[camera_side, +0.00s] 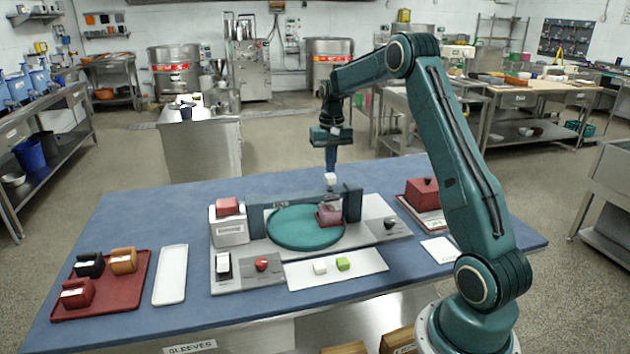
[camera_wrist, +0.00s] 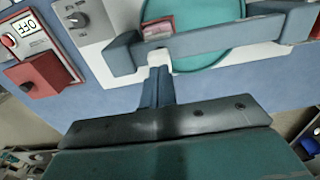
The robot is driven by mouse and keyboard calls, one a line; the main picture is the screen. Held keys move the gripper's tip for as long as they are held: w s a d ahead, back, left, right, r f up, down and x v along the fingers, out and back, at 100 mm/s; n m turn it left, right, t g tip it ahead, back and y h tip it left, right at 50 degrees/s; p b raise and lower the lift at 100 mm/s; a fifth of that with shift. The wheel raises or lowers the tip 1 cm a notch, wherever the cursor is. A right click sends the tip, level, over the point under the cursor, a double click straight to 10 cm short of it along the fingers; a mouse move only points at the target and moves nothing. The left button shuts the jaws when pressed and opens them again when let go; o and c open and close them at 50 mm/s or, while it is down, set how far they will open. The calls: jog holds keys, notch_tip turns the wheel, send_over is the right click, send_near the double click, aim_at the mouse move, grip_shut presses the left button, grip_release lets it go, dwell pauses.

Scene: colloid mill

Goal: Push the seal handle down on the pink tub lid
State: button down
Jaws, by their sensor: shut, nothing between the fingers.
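The pink tub (camera_side: 328,215) stands on the right part of the round teal plate (camera_side: 292,230), below a grey bar. In the wrist view the tub (camera_wrist: 158,27) is partly hidden behind the bar. A small white block (camera_side: 330,179), which looks like the seal handle, stands at the bar's top above the tub; it also shows in the wrist view (camera_wrist: 160,58). My gripper (camera_side: 331,170) points down with its fingers shut and empty. Its tips are right above the white block; I cannot tell whether they touch it.
The grey bar (camera_side: 352,202) spans the back of the plate. A red box (camera_side: 423,192) stands to the right, beyond a panel with a black knob (camera_side: 390,222). A white box with a red top (camera_side: 228,207) stands left. A red tray (camera_side: 130,277) holds rolls at the far left.

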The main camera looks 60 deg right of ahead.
jog(key=shift+f, duration=1.25)
dwell(1.3)
jog(key=shift+r, duration=3.8)
jog(key=shift+r, duration=0.6)
dwell(1.1)
